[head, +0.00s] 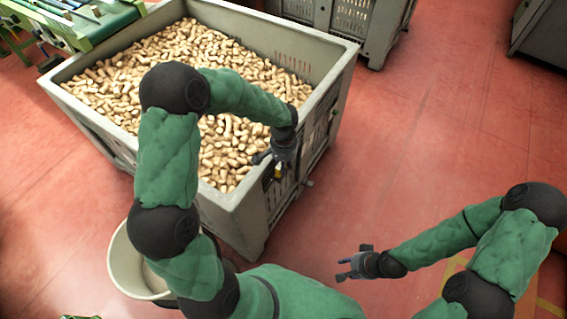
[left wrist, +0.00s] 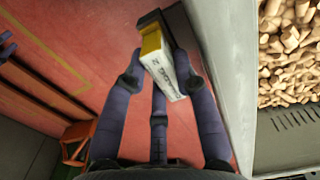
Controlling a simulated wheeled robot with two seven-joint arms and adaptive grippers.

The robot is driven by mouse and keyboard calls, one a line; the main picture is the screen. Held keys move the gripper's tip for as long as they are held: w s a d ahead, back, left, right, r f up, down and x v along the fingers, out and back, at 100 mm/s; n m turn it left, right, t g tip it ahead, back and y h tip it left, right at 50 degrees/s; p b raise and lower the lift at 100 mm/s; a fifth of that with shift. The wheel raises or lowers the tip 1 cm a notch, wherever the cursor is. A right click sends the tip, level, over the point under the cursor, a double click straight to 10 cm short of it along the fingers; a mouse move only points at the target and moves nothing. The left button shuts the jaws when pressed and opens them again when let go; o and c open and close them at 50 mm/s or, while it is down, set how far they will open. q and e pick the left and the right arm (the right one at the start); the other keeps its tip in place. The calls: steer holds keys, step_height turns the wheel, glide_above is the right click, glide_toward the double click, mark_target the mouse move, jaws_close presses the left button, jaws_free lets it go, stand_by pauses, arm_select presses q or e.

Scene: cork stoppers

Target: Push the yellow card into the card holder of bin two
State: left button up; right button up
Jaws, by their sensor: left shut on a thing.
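The yellow card shows in the left wrist view as a white printed face with a yellow end (left wrist: 153,43). In the head view a small yellow patch of it (head: 278,172) shows below my left gripper (head: 272,158). My left gripper (left wrist: 158,75) is shut on the card, its fingers on both sides of it, outside the bin's wall. A dark piece, seemingly the card holder (left wrist: 150,20), lies at the card's yellow end; I cannot tell whether the card is inside it. My right gripper (head: 354,264) is open and empty over the floor.
The big grey bin (head: 240,212) is full of cork stoppers (head: 225,150). Another grey bin (head: 385,30) stands behind it. A pale bucket (head: 125,262) stands at lower left, and a green conveyor (head: 95,25) at upper left. Red floor (head: 440,130) to the right is clear.

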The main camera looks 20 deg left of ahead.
arm_select(q)
steer(key=shift+f, duration=0.15)
steer(key=o, duration=1.1)
steer(key=shift+c, duration=0.2)
step_height(320, 180, up, 12)
steer(key=shift+d, duration=0.1)
